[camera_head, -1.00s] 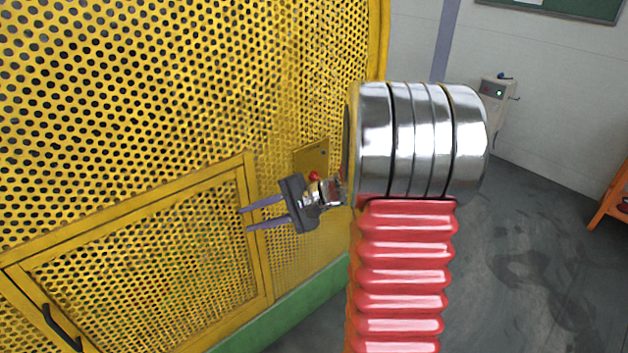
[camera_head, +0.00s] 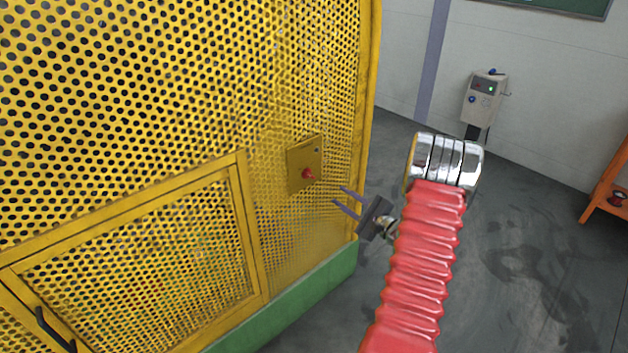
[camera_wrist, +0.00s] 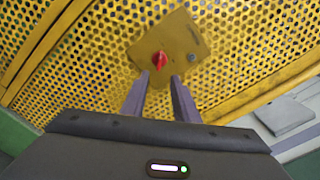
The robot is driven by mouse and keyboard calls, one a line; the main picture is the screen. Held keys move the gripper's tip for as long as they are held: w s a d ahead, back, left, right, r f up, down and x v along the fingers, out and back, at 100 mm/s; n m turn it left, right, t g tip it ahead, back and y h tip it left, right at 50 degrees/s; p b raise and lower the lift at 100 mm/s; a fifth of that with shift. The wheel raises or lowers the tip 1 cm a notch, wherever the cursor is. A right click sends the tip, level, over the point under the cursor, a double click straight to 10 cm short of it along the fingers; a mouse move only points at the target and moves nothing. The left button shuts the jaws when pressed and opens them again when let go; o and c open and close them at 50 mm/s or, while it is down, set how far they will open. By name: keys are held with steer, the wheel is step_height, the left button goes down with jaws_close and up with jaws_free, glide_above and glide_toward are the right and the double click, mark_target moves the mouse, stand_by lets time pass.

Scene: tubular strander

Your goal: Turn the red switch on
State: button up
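The red switch (camera_head: 308,174) sits on a yellow plate (camera_head: 296,172) fixed to the perforated yellow guard. In the wrist view the red switch (camera_wrist: 159,60) shows just beyond and between my fingertips, on the tilted plate (camera_wrist: 180,32) beside a small grey round part (camera_wrist: 191,58). My gripper (camera_head: 346,196) is open and empty. In the head view it is to the right of and a little below the switch, apart from it, with its fingers pointing left toward the guard.
The guard (camera_head: 130,90) with a framed mesh door (camera_head: 150,265) fills the left. A green base (camera_head: 310,305) runs below it. A grey control box (camera_head: 484,97) stands by the back wall. An orange stand (camera_head: 608,185) is at the right edge. Grey floor between is open.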

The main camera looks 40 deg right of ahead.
steer(key=shift+w, duration=0.1)
glide_toward(310, 176)
steer(key=w, duration=0.8)
stand_by(0.4)
jaws_close()
steer(key=shift+a+f, duration=0.1)
steer(key=shift+a, duration=0.1)
